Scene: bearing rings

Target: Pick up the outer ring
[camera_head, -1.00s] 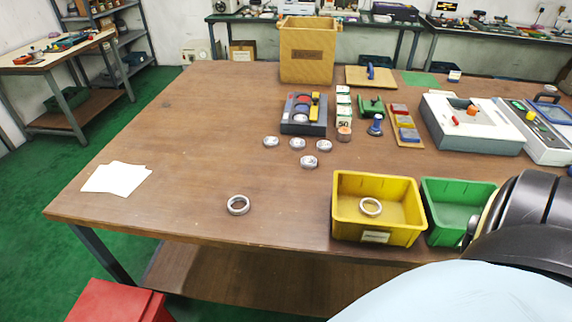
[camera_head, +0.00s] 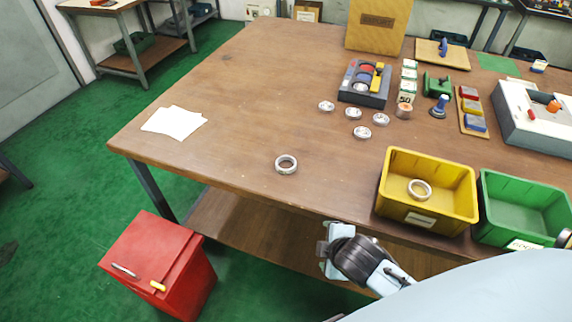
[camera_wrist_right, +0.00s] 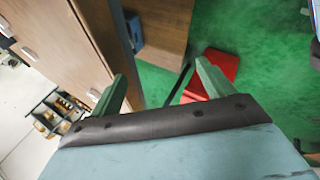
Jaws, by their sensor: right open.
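A shiny metal ring (camera_head: 286,165) lies flat on the wooden table (camera_head: 240,110), near its front edge. A second metal ring (camera_head: 419,190) lies inside the yellow bin (camera_head: 392,192). I cannot tell from their looks which is the outer ring. My right gripper (camera_head: 325,250) is in front of the table's front edge, below and to the right of the table ring in the head view, apart from it. In the right wrist view its two green-grey fingers (camera_wrist_right: 160,74) are spread with nothing between them.
A green bin (camera_head: 490,222) stands right of the yellow one. Several small bearings (camera_head: 353,113) lie behind the table ring, near a dark parts tray (camera_head: 350,92). White paper (camera_head: 174,122) lies at left. A red cabinet (camera_head: 160,255) stands on the floor. The table around the ring is clear.

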